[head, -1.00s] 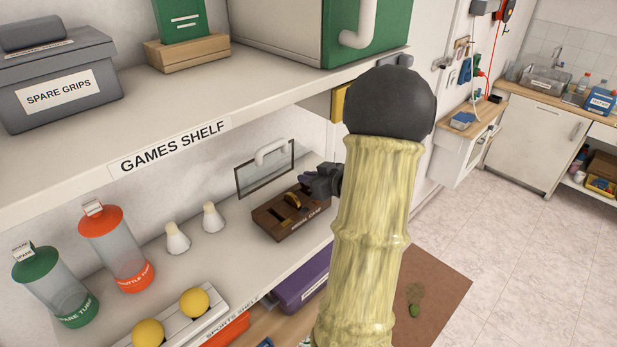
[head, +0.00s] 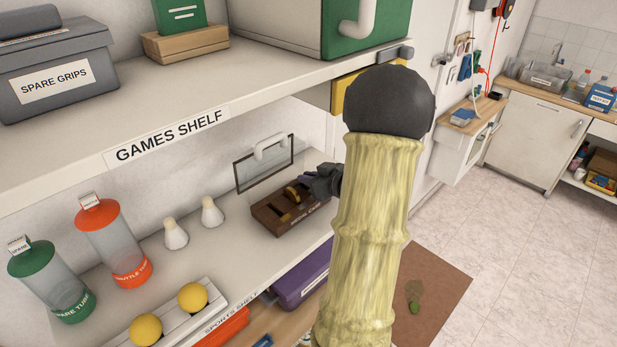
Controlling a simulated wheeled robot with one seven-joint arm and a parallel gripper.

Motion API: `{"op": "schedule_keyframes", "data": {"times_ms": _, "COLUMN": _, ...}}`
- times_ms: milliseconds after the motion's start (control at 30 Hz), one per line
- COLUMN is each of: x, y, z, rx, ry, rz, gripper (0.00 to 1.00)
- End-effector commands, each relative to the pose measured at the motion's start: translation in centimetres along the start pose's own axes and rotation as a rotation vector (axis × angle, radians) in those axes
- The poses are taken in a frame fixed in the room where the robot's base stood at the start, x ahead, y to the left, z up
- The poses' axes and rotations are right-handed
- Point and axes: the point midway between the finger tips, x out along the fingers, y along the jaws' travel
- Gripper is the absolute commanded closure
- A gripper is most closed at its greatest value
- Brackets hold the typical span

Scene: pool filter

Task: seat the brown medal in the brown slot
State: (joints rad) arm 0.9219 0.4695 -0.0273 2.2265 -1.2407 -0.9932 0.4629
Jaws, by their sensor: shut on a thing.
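A dark brown wooden medal case (head: 283,219) with slots in its top stands on the lower shelf. A golden-brown disc (head: 292,194) stands upright at the case's back part, just left of my fingertips. My dark gripper (head: 306,187) is over the case's right back end, coming in from the right. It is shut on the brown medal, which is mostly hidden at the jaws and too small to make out. I cannot tell whether it touches a slot. The slots' colours are unclear, and the one under my gripper is hidden.
A framed clear panel with a white handle (head: 270,150) stands behind the case. Two shuttlecocks (head: 212,212), an orange-lidded tube (head: 115,240) and a green-lidded tube (head: 50,280) stand to the left. Yellow balls (head: 193,296) sit in front. The games shelf (head: 215,105) overhangs.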

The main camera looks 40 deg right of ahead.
Motion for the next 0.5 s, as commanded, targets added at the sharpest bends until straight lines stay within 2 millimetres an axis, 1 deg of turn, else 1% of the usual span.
{"op": "schedule_keyframes", "data": {"times_ms": 333, "x": 0.35, "y": -0.13, "z": 0.59, "rx": -0.001, "ry": 0.000, "rz": -0.003, "gripper": 1.00}}
{"op": "schedule_keyframes", "data": {"times_ms": 367, "x": 0.34, "y": -0.13, "z": 0.58, "rx": -0.001, "ry": 0.001, "rz": -0.003, "gripper": 0.89}}
{"op": "schedule_keyframes", "data": {"times_ms": 400, "x": 0.31, "y": -0.12, "z": 0.52, "rx": -0.001, "ry": 0.001, "rz": -0.002, "gripper": 0.81}}
{"op": "schedule_keyframes", "data": {"times_ms": 467, "x": 0.30, "y": -0.10, "z": 0.53, "rx": -0.001, "ry": 0.001, "rz": -0.002, "gripper": 0.69}}
{"op": "schedule_keyframes", "data": {"times_ms": 500, "x": 0.29, "y": -0.09, "z": 0.52, "rx": -0.001, "ry": 0.001, "rz": -0.002, "gripper": 0.65}}
